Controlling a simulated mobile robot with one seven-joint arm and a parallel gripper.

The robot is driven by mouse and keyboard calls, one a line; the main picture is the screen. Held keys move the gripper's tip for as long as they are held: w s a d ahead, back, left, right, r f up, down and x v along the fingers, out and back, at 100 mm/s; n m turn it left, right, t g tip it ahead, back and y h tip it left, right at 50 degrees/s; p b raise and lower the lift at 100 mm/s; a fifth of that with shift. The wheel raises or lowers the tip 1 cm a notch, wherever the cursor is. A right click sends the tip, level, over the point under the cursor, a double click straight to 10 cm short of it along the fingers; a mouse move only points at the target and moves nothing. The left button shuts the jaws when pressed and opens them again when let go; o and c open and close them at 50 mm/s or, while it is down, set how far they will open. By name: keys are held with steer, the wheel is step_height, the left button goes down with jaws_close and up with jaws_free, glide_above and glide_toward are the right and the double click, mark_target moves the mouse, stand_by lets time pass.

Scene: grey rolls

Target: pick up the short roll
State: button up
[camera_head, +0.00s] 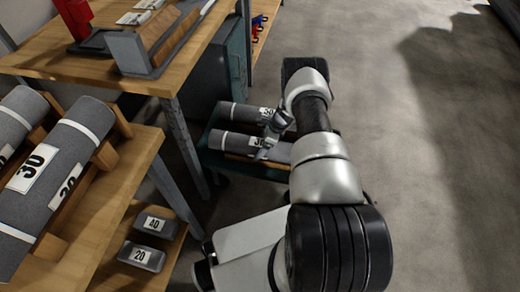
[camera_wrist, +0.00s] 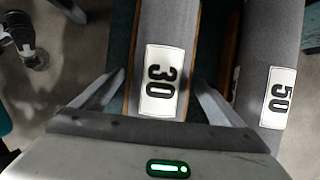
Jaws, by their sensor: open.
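A grey roll with a white "30" label (camera_head: 230,140) lies on a low dark green cart shelf, and its far part is covered by my arm. In the wrist view this "30" roll (camera_wrist: 168,30) runs up the middle of the picture, between my fingers. My gripper (camera_wrist: 157,95) is open, with one finger on each side of the roll; I cannot tell whether they touch it. In the head view my gripper (camera_head: 272,135) is over the rolls. A second grey roll, labelled "50" (camera_head: 236,111), lies parallel beside it, also in the wrist view (camera_wrist: 270,45). Which is shorter is unclear.
A wooden shelf (camera_head: 85,240) at left holds thick grey rolls (camera_head: 65,145) in cradles. Two small grey pieces labelled "40" (camera_head: 155,224) and "20" (camera_head: 142,257) lie lower. A wooden workbench (camera_head: 165,80) stands behind. The concrete floor (camera_head: 420,150) at right is clear.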

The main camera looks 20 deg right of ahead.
steer(key=shift+r, duration=0.1)
steer(key=c, duration=1.6)
